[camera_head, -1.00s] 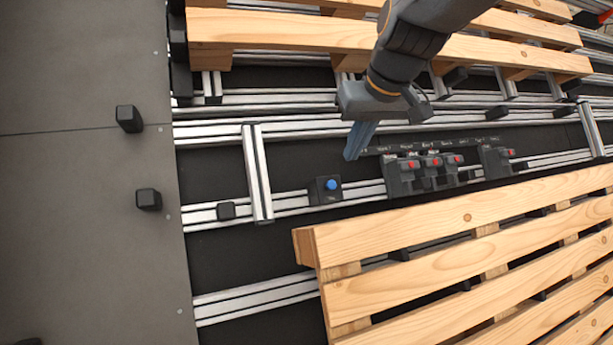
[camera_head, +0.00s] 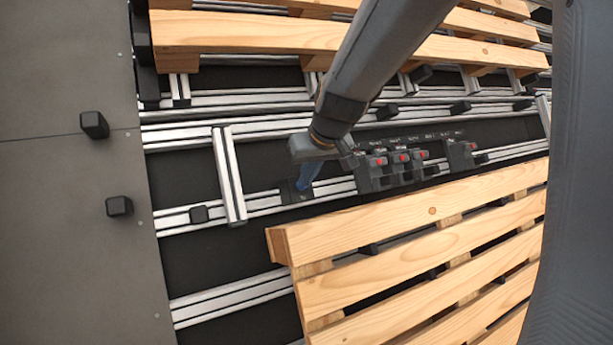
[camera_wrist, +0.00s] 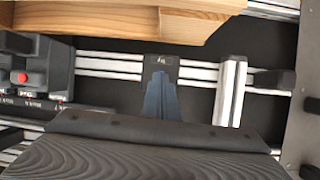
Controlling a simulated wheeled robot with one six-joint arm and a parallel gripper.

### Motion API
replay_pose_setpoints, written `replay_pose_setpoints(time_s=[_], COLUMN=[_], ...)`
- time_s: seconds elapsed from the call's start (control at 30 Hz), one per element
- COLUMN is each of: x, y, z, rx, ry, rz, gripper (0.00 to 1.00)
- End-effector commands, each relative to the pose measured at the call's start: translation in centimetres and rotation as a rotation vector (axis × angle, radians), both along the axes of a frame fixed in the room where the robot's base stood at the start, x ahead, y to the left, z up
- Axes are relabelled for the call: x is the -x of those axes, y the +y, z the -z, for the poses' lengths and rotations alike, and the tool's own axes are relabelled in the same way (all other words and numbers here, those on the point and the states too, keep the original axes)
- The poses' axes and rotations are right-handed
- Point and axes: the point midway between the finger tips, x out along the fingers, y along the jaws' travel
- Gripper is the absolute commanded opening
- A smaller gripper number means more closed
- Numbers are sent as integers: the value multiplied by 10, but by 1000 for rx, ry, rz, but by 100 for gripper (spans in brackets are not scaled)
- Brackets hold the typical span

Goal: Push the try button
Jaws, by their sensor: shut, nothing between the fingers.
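The try button's small black box (camera_head: 289,194) sits on the silver rail, left of the row of red-button boxes. In the wrist view the box (camera_wrist: 161,62) shows a small white label on its top. The blue button itself is hidden behind my fingers in both views. My gripper (camera_head: 303,186) is shut and empty, its blue fingers pointing down at the box. In the wrist view the fingertips (camera_wrist: 158,76) overlap the box's near part. I cannot tell whether they touch the button.
Several boxes with red buttons (camera_head: 400,158) stand on the rail to the right. A wooden pallet (camera_head: 400,232) lies in front, its corner close to the box. Another pallet (camera_head: 240,32) lies behind. A grey panel (camera_head: 60,230) with black knobs is at left.

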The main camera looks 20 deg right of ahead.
Motion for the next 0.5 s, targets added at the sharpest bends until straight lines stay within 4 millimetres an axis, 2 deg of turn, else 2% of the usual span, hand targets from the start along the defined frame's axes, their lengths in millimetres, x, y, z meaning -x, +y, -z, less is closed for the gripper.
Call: replay_pose_setpoints(time_s=[0.27,0.5], x=[-1,-18], y=[0,3], z=[1,12], rx=[0,-1], ry=[0,1], rz=[0,0], gripper=[0,0])
